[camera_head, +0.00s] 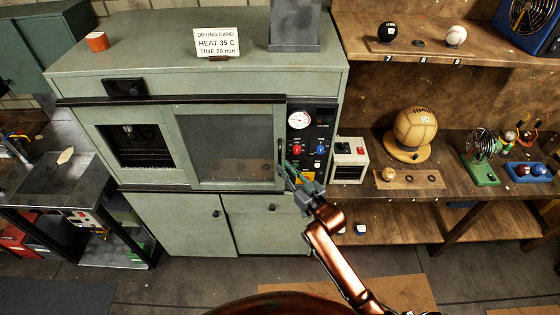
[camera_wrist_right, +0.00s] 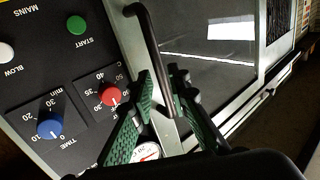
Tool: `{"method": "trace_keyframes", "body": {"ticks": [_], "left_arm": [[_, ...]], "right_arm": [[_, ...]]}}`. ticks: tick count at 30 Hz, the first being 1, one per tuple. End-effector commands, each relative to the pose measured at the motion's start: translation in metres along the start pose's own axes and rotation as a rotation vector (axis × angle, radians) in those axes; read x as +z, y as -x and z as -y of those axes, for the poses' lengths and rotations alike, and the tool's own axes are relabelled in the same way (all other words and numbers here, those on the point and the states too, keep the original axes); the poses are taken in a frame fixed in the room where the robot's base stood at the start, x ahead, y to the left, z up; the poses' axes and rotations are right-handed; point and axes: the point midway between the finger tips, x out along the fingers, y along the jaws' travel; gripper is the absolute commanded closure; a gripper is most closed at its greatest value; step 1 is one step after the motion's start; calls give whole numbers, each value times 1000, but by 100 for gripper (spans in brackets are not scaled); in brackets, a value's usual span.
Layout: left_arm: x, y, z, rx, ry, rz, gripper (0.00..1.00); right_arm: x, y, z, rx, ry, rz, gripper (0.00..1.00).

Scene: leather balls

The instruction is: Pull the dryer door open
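The grey-green dryer (camera_head: 200,80) stands against the wall. Its door has a dark glass window (camera_head: 225,140) and looks closed in the head view. The dark upright door handle (camera_head: 280,153) is at the door's right edge, beside the control panel. My right gripper (camera_head: 291,173) is at the lower part of the handle. In the right wrist view the handle (camera_wrist_right: 152,45) runs down between the spread green fingers of this gripper (camera_wrist_right: 162,82), nearer the right-hand finger in the picture. Whether a finger touches it is unclear. My left gripper is not in view.
The control panel (camera_head: 311,140) with red and blue knobs is just right of the handle. A small white box (camera_head: 349,160) and a bench with a tan ball (camera_head: 415,128) stand further right. Cupboard doors (camera_head: 180,220) are below. The floor in front looks clear.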

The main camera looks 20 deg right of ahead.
Motion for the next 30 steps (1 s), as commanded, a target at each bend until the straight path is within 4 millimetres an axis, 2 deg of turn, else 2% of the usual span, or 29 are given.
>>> {"method": "trace_keyframes", "body": {"ticks": [3,9,19,26,30], "left_arm": [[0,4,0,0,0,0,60],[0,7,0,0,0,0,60],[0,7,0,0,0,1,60],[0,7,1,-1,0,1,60],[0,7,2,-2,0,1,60]], "right_arm": [[-2,-19,0,0,-2,-1,84],[0,-37,0,1,0,0,84],[0,-40,0,1,0,0,84],[0,-40,0,1,0,0,100],[0,-40,0,1,0,1,100]]}}
